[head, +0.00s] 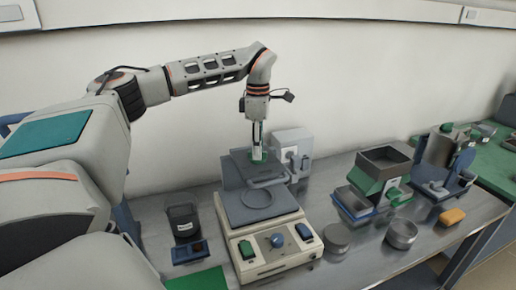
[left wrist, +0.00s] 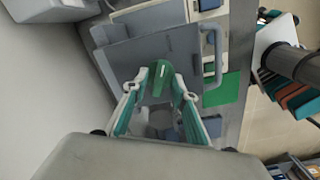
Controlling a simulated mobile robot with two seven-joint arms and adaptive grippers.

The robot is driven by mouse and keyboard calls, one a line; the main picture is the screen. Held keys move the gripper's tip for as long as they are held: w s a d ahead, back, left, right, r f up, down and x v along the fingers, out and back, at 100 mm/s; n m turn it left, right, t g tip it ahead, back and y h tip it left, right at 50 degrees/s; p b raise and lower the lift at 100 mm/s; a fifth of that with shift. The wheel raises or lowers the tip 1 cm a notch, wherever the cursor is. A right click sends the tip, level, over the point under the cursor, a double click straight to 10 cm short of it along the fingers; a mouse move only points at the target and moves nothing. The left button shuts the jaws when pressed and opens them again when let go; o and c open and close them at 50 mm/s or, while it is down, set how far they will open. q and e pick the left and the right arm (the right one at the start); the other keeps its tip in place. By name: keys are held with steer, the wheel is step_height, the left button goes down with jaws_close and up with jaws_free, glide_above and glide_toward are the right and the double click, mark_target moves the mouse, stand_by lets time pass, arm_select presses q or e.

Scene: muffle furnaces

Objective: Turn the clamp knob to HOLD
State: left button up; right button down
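A green, tapered knob (left wrist: 159,80) stands by the grey plates of the furnace unit in the left wrist view. It also shows in the head view (head: 259,155), below my left gripper's fingers. My right gripper is not in view.
A dark labelled beaker (head: 183,221) stands left of the unit. A pale grey box (head: 293,147) is behind. Round metal tins (head: 401,234), a green-sided tray (head: 384,165) and a yellow block (head: 452,216) lie to the right. The wall is close behind.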

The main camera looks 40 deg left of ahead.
arm_select(q)
step_height(320, 180, up, 12)
stand_by(0.4)
steer(key=shift+f, duration=0.2)
stand_by(0.4)
